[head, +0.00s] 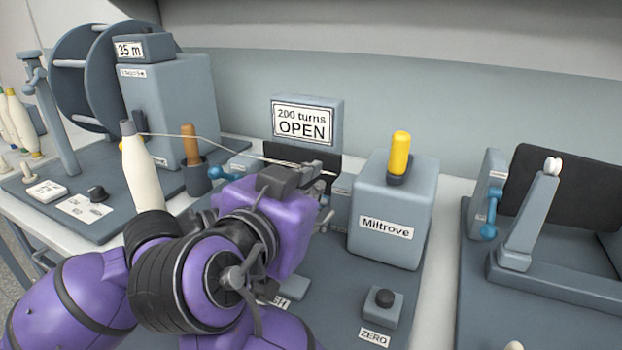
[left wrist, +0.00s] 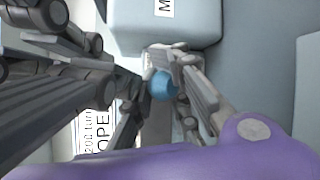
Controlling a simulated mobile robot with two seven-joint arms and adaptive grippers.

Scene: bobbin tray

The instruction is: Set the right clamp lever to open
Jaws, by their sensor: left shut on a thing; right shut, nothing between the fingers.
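My left gripper (head: 322,205) is at the middle of the head view, in front of the 200 turns OPEN sign (head: 303,122), with its fingers left of the Miltrove block (head: 390,212). In the left wrist view its fingers are shut on a blue ball knob (left wrist: 162,85), which looks like the right clamp lever's end. In the head view my gripper hides this knob, and the lever's angle cannot be told. Another blue-knobbed lever (head: 216,173) shows left of my gripper. My right gripper is not in view.
A yellow-handled switch (head: 400,150) tops the Miltrove block. A black button (head: 384,298) stands in front of it, by the ZERO label. A white cone (head: 142,175) and a thin wire (head: 205,138) are at left. A stand with another blue knob (head: 489,231) is at right.

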